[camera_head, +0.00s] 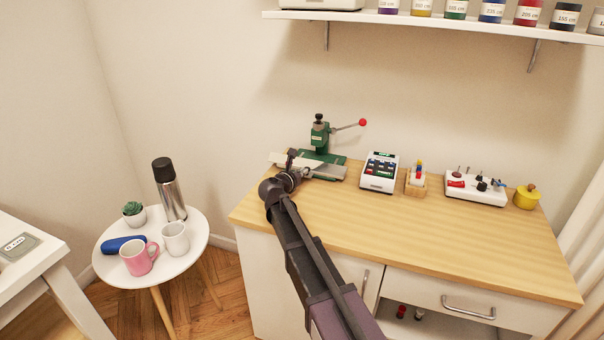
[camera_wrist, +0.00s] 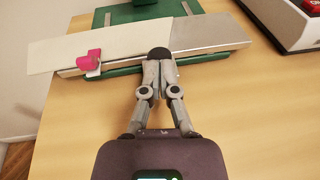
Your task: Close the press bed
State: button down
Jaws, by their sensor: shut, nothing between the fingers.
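The green press (camera_head: 320,135) with a red-tipped lever (camera_head: 362,122) stands at the back left of the wooden counter. Its flat silver bed (camera_wrist: 212,36) lies across a green base (camera_wrist: 128,72) in the wrist view. A white strip (camera_wrist: 110,38) lies along the bed's left part, with a magenta clip (camera_wrist: 90,61) at its front edge. A round black knob (camera_wrist: 160,53) shows at the bed's front edge. My gripper (camera_wrist: 158,68) is shut and empty, its fingertips right at the knob; whether they touch it I cannot tell. My gripper (camera_head: 290,176) partly hides the bed in the head view.
A white keyed device (camera_head: 380,172), a small wooden holder (camera_head: 416,184), a white switch box (camera_head: 475,186) and a yellow pot (camera_head: 526,196) stand right of the press. The counter's front (camera_head: 420,230) is clear. A round table (camera_head: 190,252) with mugs and a flask stands left.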

aim_at(310, 166)
jog(key=w+d, duration=0.1)
jog(key=w, duration=0.3)
jog(key=w+d, duration=0.1)
jog(key=w, duration=0.2)
jog(key=shift+d, duration=0.3)
jog(key=shift+r, duration=0.1)
jog(key=shift+s+a, duration=0.2)
jog(key=shift+s, duration=0.25)
jog(key=p+v, duration=0.3)
jog(key=v, duration=1)
jog(key=shift+s+a, duration=0.1)
jog(key=shift+r, duration=0.1)
